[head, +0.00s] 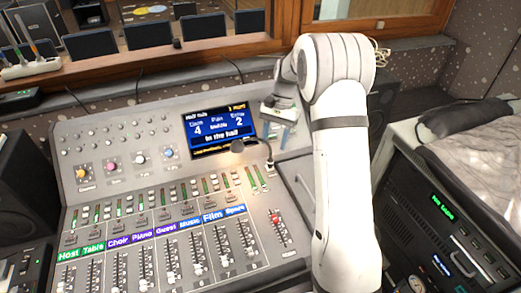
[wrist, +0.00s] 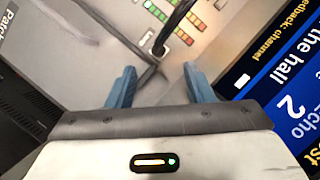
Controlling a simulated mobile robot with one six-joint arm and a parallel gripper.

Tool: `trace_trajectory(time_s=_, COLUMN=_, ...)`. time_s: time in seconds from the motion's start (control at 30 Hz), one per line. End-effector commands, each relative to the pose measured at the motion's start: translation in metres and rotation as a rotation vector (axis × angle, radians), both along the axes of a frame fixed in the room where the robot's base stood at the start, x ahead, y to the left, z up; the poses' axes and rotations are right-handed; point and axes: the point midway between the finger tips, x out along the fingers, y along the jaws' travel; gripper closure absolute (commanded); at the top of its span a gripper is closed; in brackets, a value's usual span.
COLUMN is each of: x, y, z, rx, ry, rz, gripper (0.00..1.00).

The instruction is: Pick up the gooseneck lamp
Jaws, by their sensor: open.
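The gooseneck lamp (head: 238,146) stands on the mixing console below the screen, with a dark head and a thin neck bending down at the right. In the wrist view a dark stem with a rounded end, apparently the lamp (wrist: 175,30), lies ahead of the fingers. My gripper (head: 281,130) is above the console, right of the screen and above the lamp's neck. In the wrist view its blue fingers are apart, with nothing clearly held between them (wrist: 159,76). My arm hides part of the console's right side.
The console's screen (head: 219,130) stands close left of my gripper and also shows at the right of the wrist view (wrist: 290,80). Rows of faders (head: 170,255) fill the console's front. A black rack (head: 445,235) stands at right. A wooden window ledge (head: 150,68) runs behind.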

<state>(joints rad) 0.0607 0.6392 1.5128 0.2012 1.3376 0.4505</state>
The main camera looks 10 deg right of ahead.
Motion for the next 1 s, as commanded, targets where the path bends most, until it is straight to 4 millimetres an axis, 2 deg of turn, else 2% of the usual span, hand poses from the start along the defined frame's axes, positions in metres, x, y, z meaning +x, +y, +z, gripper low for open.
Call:
trace_trajectory(time_s=0.33, x=-0.020, y=0.013, z=-0.041, rx=0.000, ry=0.004, rz=0.003, gripper=0.53)
trace_trajectory(time_s=0.67, x=-0.021, y=0.015, z=-0.049, rx=0.000, ry=-0.001, rz=0.003, gripper=0.53)
trace_trajectory(time_s=1.0, x=-0.021, y=0.015, z=-0.048, rx=0.000, ry=-0.001, rz=0.003, gripper=0.81)
